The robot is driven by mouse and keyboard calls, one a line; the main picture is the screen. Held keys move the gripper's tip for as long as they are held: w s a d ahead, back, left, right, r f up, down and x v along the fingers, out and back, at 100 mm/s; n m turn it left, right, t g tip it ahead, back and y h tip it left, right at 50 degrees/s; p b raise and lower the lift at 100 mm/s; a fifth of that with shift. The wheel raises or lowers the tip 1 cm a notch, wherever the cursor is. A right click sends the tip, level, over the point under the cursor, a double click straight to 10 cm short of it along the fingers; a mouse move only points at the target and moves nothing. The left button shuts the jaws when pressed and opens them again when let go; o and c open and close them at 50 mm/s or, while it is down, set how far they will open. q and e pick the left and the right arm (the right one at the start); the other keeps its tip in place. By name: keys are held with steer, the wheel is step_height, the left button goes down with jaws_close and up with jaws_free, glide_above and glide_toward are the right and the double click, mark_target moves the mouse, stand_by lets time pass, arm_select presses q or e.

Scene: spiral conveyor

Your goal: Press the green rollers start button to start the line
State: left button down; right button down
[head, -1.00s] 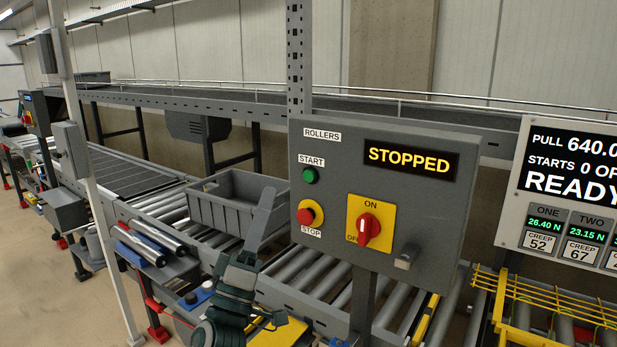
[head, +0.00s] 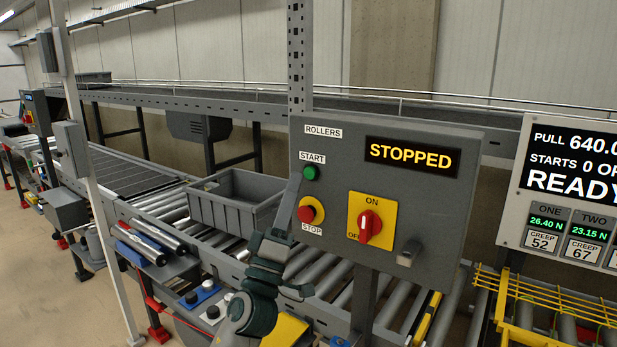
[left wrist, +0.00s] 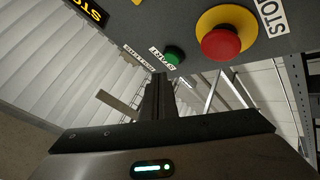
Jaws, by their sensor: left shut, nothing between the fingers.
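The green start button (head: 310,173) sits under the START label on the grey rollers panel (head: 440,215). It also shows in the left wrist view (left wrist: 174,56), just beyond the fingertips. My left gripper (head: 295,182) is shut and empty, its fingers pointing up at the panel's left edge, just left of and below the button. In the left wrist view the closed fingers (left wrist: 158,80) end close to the button; contact cannot be told. The display (head: 411,157) reads STOPPED. My right gripper is not in view.
The red stop button (head: 307,213) on its yellow base is just below the start button, close to my left fingers. A red ON/OFF switch (head: 370,226) is to its right. A grey crate (head: 235,205) sits on rollers behind my arm. A READY board (head: 565,182) stands at right.

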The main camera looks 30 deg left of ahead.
arm_select(q)
steer(key=shift+w+d, duration=0.1)
steer(key=shift+w, duration=0.45)
steer(key=shift+w, duration=0.2)
stand_by(1.7)
steer(key=shift+w+b, duration=0.25)
steer(key=shift+b, duration=0.05)
